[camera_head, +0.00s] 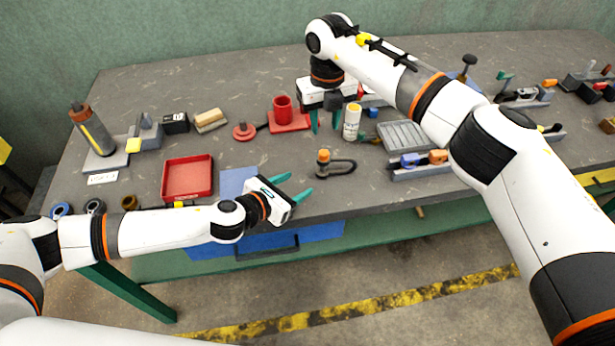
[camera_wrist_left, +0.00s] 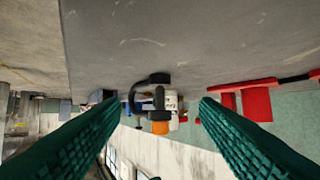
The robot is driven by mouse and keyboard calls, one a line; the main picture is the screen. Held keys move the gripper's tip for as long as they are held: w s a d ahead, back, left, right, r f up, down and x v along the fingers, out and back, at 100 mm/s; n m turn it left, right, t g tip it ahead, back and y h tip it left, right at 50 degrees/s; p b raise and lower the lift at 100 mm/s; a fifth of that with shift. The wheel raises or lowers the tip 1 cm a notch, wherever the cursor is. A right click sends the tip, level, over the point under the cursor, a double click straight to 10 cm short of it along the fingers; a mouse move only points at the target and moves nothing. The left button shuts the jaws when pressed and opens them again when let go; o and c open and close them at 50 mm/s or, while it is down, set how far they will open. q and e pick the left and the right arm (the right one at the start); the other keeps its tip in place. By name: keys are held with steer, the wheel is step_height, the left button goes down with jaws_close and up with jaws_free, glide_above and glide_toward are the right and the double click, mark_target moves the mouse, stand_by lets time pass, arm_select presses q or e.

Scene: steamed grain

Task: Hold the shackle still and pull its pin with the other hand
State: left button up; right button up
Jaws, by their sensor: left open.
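The dark shackle (camera_head: 341,166) lies on the grey bench near its front edge, with the orange head of its pin (camera_head: 323,156) at its left end. My left gripper (camera_head: 299,183) is open and empty, just left of and nearer than the shackle. In the left wrist view, the shackle (camera_wrist_left: 153,89) and its orange pin head (camera_wrist_left: 160,127) show ahead, between the two green fingers and apart from them. My right gripper (camera_head: 326,130) points down behind the shackle, its fingers apart with nothing seen between them.
A white bottle with a yellow cap (camera_head: 352,121) stands right beside my right gripper. A red tray (camera_head: 187,194) lies left, and a red cup on a red base (camera_head: 288,122) stands behind. A grey ribbed tray (camera_head: 405,137) lies right.

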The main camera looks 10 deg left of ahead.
mark_target(321, 172)
arm_select(q)
steer(key=x, duration=1)
